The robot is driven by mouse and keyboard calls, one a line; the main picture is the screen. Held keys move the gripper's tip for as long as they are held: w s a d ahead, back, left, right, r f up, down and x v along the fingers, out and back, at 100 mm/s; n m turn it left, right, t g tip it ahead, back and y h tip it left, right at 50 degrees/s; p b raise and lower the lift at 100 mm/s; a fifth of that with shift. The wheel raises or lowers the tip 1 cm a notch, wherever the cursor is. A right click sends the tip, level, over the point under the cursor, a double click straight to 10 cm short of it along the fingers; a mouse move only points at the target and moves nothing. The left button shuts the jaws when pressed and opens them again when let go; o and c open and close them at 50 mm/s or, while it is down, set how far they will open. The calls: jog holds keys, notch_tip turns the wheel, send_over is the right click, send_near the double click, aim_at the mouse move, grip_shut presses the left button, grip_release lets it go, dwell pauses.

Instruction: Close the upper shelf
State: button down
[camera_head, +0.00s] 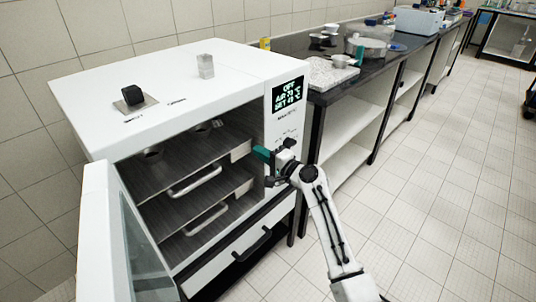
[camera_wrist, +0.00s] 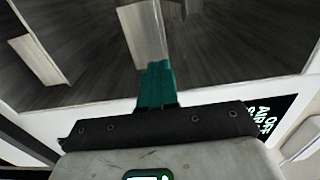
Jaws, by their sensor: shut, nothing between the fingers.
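The upper shelf (camera_head: 160,176) is a dark, grained plate with a pale curved handle (camera_head: 195,181), inside the white oven (camera_head: 180,85) in the head view. It carries small round items near its back. A pale plate (camera_head: 240,151) stands at its right front end. My gripper (camera_head: 262,154) is at the right side of the oven opening, close to this plate. Its teal fingers are shut and empty. In the wrist view the fingertips (camera_wrist: 157,70) overlap a pale strip (camera_wrist: 145,35) against dark grained surfaces. I cannot tell whether they touch it.
The oven door (camera_head: 110,240) hangs open at the left. A lower shelf (camera_head: 215,195) with its own handle lies below the upper one. A drawer (camera_head: 240,252) is under the opening. A dark counter (camera_head: 335,80) with labware runs along the right. The tiled floor (camera_head: 455,170) is clear.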

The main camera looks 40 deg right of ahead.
jog(key=s, duration=1)
jog(key=shift+s+d, duration=0.25)
